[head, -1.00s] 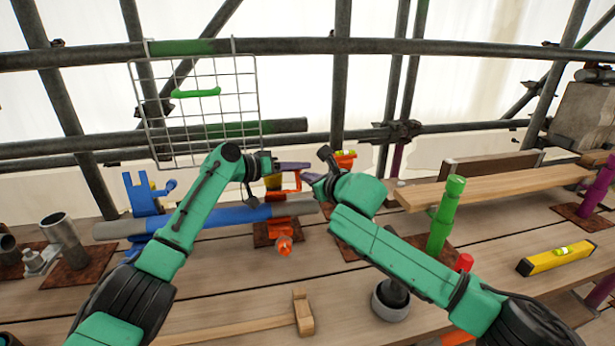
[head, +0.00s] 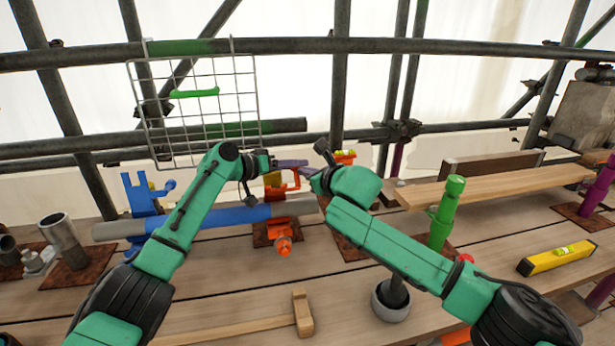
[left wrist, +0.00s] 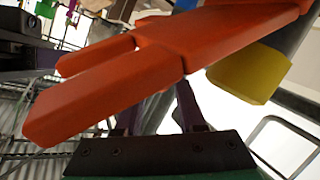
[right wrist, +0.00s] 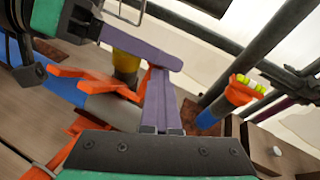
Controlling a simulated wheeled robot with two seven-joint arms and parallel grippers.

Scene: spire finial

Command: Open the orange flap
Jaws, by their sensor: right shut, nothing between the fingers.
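The orange clamp with its flap (head: 294,182) sits around the grey end of the blue pipe, with a yellow part beside it. In the left wrist view, the orange flap (left wrist: 110,90) crosses close in front of the camera and hides the tips of my left gripper. My left gripper (head: 290,163) is at the clamp's top, its purple fingers apart; contact with the flap cannot be told. My right gripper (right wrist: 160,75) is shut and empty, just beside the orange parts (right wrist: 100,82) and near the left fingers. How far the flap is open is unclear.
A blue clamp (head: 146,195) holds the pipe at the left. A wire grid (head: 245,95) hangs behind. A hammer (head: 303,314) lies in front. A green post (head: 446,212) and a yellow level (head: 556,261) stand and lie at the right.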

